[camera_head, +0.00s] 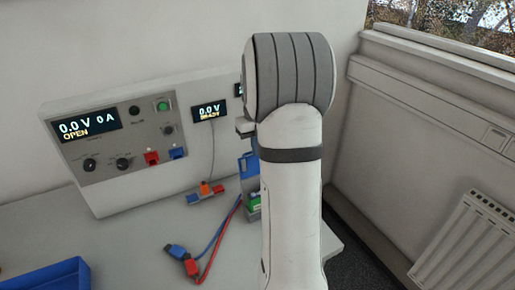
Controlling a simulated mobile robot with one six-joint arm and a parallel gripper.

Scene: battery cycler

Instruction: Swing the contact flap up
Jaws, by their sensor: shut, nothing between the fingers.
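A blue upright part (249,166), which may be the contact flap, shows just left of my arm. Below it sits a small holder with a green piece (254,201) on the bench. My arm covers their right side, so I cannot tell the flap's angle or where it hinges. My arm stands upright in front of them, with its grey-banded joint at the top. A small grey part juts out left of the arm, above the blue part. My gripper's fingers are hidden behind the arm.
The cycler panel (110,183) stands at the back, its display reading 0.0 V 0 A OPEN. A small meter (209,111) reads 0.0 V. Red and blue leads (217,240) lie on the bench (120,245). A blue tray (50,279) is front left. A radiator (478,243) is right.

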